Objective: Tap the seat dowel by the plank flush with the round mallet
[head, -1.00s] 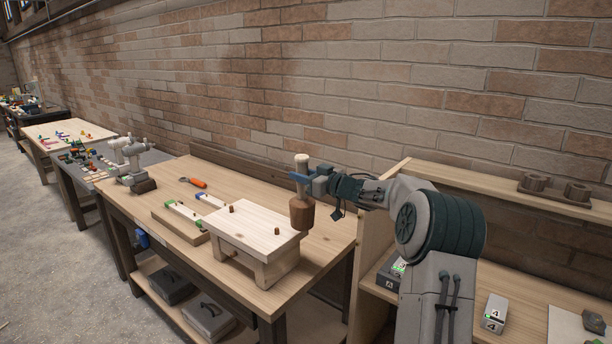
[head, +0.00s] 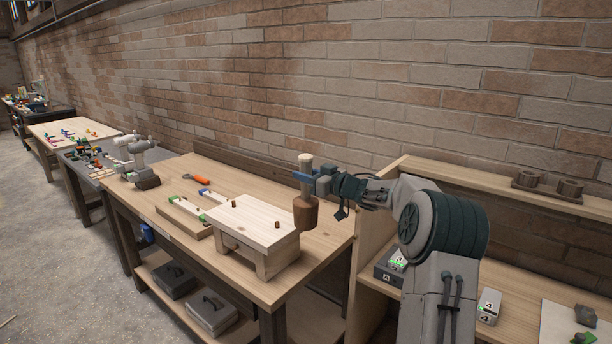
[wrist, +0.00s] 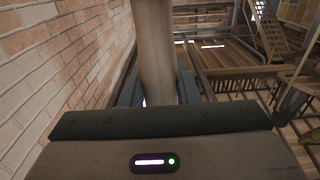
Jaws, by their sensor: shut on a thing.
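The wooden stool (head: 248,225) stands on the workbench. Two brown dowels stick up from its pale seat: one (head: 234,203) at the far left, on the side by the plank, and one (head: 277,225) nearer the right. The plank (head: 184,219) lies on the bench left of the stool, with pale strips on it. My gripper (head: 305,176) is shut on the handle of the round mallet (head: 306,213). The mallet hangs upright, brown head down, by the stool's right end, apart from both dowels. The wrist view shows the mallet handle (wrist: 155,50) between the fingers.
A grey machine (head: 142,165) stands at the left. A brick wall runs behind. A wooden shelf unit (head: 470,186) stands at the right, behind my arm. The bench front right is clear.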

